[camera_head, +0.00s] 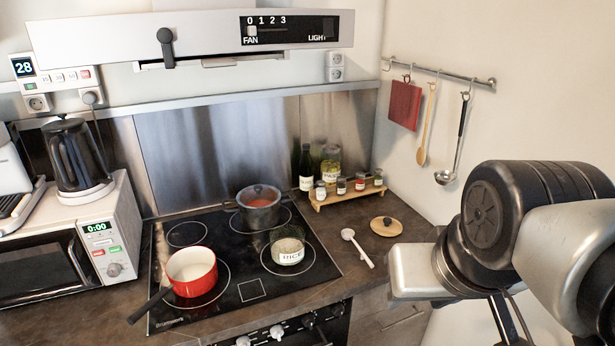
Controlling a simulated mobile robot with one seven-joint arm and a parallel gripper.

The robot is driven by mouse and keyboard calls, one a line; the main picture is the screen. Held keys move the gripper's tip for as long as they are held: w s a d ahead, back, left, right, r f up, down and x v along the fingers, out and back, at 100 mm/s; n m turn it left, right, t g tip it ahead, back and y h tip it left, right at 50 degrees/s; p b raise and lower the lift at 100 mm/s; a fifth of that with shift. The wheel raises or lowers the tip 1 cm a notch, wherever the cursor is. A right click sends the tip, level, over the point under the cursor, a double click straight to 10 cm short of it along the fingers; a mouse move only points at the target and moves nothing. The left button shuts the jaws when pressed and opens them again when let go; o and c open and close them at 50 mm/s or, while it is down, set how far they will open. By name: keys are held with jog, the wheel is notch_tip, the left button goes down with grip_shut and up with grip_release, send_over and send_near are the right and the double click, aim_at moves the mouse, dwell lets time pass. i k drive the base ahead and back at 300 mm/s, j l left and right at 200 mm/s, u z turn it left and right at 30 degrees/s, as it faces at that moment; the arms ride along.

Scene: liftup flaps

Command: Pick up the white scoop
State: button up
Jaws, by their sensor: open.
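The white scoop (358,247) lies on the dark countertop, to the right of the cooktop. Its bowl end points up-left and its handle runs down-right towards the counter's front. My arm fills the right side of the view. My gripper (502,325) shows only in part at the lower edge, below the arm's wrist, to the right of the scoop and apart from it. It is open, and its fingertips are largely cut off or hidden.
A round wooden lid (386,227) lies behind the scoop. A spice rack (347,196) stands further back. Utensils hang from a wall rail (440,73).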

aim_at(348, 234)
jog(key=i+l+u, duration=0.35)
jog(key=i+u, duration=0.15)
jog(key=i+l+u, duration=0.15)
jog(key=l+u, duration=0.15)
jog(key=l, duration=0.25)
